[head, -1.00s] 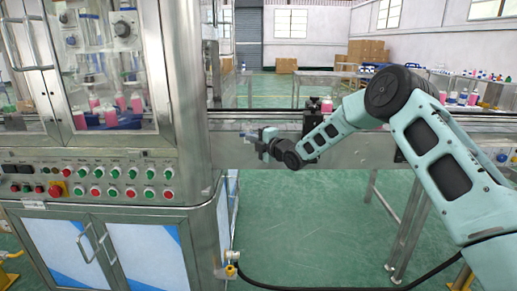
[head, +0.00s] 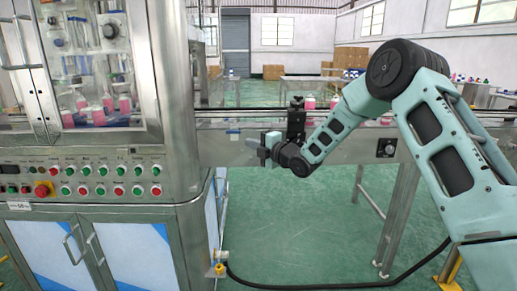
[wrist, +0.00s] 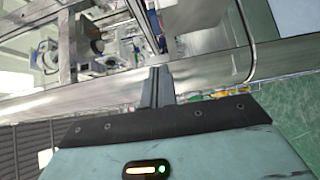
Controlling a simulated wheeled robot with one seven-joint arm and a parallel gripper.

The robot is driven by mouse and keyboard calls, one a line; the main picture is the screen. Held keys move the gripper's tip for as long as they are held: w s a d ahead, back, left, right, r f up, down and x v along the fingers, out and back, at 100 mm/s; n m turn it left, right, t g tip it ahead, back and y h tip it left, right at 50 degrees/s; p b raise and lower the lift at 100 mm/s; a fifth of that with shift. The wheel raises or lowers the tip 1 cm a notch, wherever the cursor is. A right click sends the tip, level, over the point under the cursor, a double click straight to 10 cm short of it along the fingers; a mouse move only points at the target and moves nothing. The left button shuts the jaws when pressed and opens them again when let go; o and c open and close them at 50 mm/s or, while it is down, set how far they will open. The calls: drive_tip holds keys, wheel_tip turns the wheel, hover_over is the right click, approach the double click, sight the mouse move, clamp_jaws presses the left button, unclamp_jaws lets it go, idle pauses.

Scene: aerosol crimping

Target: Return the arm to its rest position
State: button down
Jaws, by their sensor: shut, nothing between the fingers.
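My gripper (head: 257,148) is in front of the conveyor's steel side, just right of the crimping machine, at the end of my folded teal arm. In the wrist view my gripper (wrist: 158,84) has its two fingers together with nothing between them. Beyond them in that view are a steel edge and the machine's inside, with the picture turned on its side.
The crimping machine (head: 174,70) with its row of buttons stands at the left. The conveyor (head: 345,150) runs to the right behind my arm, with pink bottles (head: 309,103) on it. Below is open green floor (head: 290,230) with a black hose.

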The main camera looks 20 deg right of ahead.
drive_tip(key=s+a+r+m+g+h+p, duration=0.2)
drive_tip(key=s+a+m+g+p, duration=0.15)
drive_tip(key=s+a, duration=0.5)
drive_tip(key=s+a+r+m+g+h+p, duration=0.15)
drive_tip(key=s+a+m+g, duration=0.35)
drive_tip(key=s, duration=0.6)
drive_tip(key=s+r+m+g+h+p, duration=0.1)
drive_tip(key=s+m+g+h+p, duration=0.1)
drive_tip(key=s, duration=1.5)
drive_tip(key=s+d+r+m+g+h+p, duration=0.1)
drive_tip(key=s+m+g, duration=0.4)
drive_tip(key=s, duration=1.2)
drive_tip(key=shift+r+h+p, duration=0.25)
drive_tip(key=shift+h+p, duration=0.3)
drive_tip(key=shift+p, duration=0.3)
drive_tip(key=shift+g, duration=0.25)
